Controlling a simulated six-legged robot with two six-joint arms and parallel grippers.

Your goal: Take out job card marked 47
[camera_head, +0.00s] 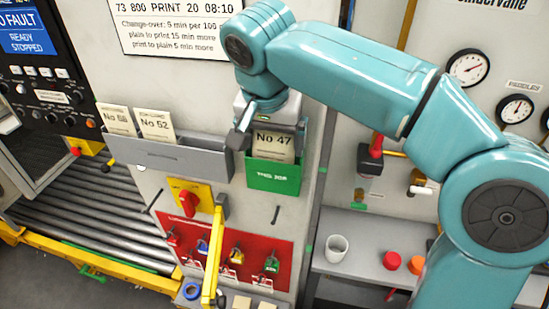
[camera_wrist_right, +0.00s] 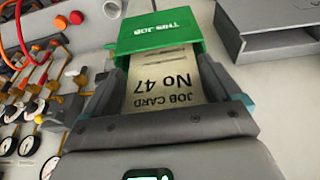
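The job card marked No 47 (camera_head: 273,145) is cream and stands upright in the green THIS JOB holder (camera_head: 272,177) on the grey panel. In the right wrist view, the card (camera_wrist_right: 162,95) shows upside down, its lower part inside the green holder (camera_wrist_right: 160,32). My right gripper (camera_head: 268,137) is at the card's top with its fingers spread, one beside each side edge. In the right wrist view, the fingers (camera_wrist_right: 165,88) flank the card; whether they touch its edges is unclear. My left gripper is not in view.
A grey rack (camera_head: 180,157) to the left holds a No 52 card (camera_head: 155,124) and another card (camera_head: 116,120). Below are a red switch (camera_head: 183,200) and a red board (camera_head: 195,238) with locks and tags. A shelf with a white cup (camera_head: 337,248) is lower right.

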